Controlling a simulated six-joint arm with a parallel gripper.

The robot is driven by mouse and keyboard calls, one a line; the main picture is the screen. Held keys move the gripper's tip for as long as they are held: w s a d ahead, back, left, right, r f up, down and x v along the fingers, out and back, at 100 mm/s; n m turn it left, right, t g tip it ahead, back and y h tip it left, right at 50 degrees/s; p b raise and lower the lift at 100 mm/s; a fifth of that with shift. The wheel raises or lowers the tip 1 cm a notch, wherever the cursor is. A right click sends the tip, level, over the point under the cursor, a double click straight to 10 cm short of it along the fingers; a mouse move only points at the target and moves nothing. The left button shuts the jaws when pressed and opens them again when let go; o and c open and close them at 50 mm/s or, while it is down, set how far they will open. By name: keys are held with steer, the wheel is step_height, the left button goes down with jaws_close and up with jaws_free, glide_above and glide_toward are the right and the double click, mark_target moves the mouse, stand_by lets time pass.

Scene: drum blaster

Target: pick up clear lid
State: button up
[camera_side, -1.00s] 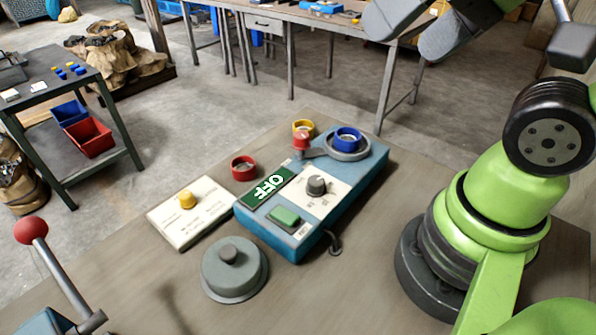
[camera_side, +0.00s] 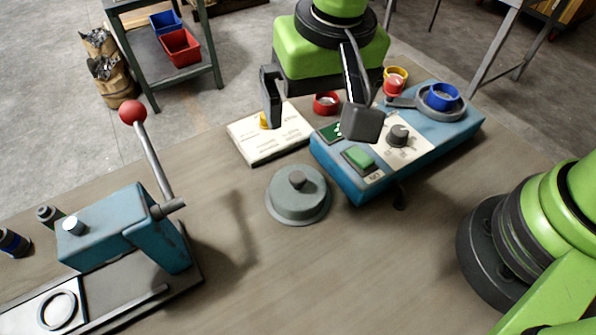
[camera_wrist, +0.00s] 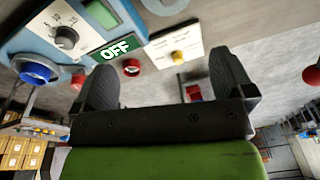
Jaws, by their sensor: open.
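A round grey-green lid (camera_side: 298,205) with a small knob on top lies flat on the table, in front of the control box. I cannot tell whether it is clear. Part of a round grey thing, likely this lid (camera_wrist: 165,6), shows at the top edge of the wrist view. My gripper (camera_side: 315,118) is open and empty, its two dark fingers spread above the white card and control box, behind the lid in the side view. In the wrist view my gripper (camera_wrist: 165,80) has nothing between its fingers.
A blue control box (camera_side: 345,180) with knob and green button stands right of the lid. A white card (camera_side: 270,138) with a yellow button lies behind it. A red ring (camera_side: 326,103) is nearby. A lever press (camera_side: 125,235) stands at left. The table's front middle is clear.

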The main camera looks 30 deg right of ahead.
steer(key=f, duration=0.1)
steer(key=a+f, duration=0.2)
steer(key=shift+s+a+f, duration=0.1)
steer(key=shift+s+f, duration=0.15)
steer(key=shift+s, duration=0.05)
glide_above(298, 176)
steer(key=shift+h, duration=0.3)
steer(key=f, duration=0.4)
steer(key=shift+s+f, duration=0.2)
steer(key=shift+f, duration=0.1)
steer(key=f, duration=0.5)
steer(key=shift+w+f, duration=0.2)
steer(key=shift+f, duration=0.2)
steer(key=c, duration=0.6)
